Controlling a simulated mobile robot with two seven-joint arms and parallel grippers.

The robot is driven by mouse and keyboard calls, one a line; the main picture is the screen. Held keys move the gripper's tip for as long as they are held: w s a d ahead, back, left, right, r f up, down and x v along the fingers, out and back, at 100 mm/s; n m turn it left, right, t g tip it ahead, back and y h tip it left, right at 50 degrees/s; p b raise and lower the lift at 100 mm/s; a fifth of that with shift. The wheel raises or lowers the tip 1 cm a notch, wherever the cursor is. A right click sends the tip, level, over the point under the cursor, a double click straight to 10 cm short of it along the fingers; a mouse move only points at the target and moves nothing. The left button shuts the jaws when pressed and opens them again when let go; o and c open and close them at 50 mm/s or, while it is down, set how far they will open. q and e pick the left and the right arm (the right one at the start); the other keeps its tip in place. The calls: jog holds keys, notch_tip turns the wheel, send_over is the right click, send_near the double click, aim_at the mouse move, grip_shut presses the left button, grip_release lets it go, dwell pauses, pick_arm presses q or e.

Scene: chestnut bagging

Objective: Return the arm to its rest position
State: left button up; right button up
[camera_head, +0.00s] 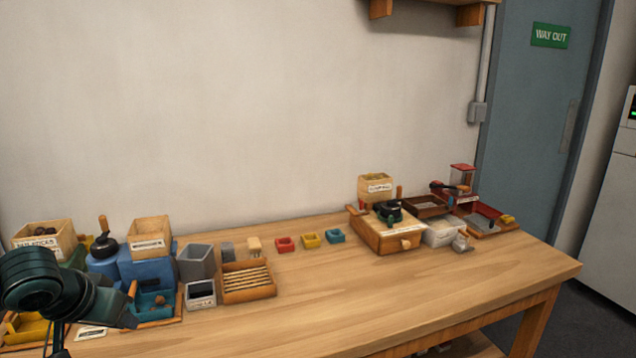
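My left arm (35,280), dark green, comes in at the lower left in the head view. Its gripper (98,308) is over the left end of the wooden table, in front of the blue machine (138,264) and beside a teal tray (155,304) with small brown pieces in it. The fingertips are not clear, so I cannot tell whether it is open or shut or holds anything. My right arm and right gripper are not in view.
A wooden machine (385,236) stands at the right. The table's front middle is clear.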

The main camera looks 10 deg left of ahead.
pick_arm(q)
jog(key=w+d+f+m+h, duration=0.1)
jog(key=d+f+m+h, duration=0.2)
jog(key=d+f, duration=0.6)
jog(key=s+d+f+m+t, duration=0.1)
jog(key=s+d+f+t, duration=0.3)
jog(key=s+d+f, duration=1)
notch_tip(320, 180, down, 3)
jog(key=d, duration=0.2)
jog(key=shift+d+h, duration=0.4)
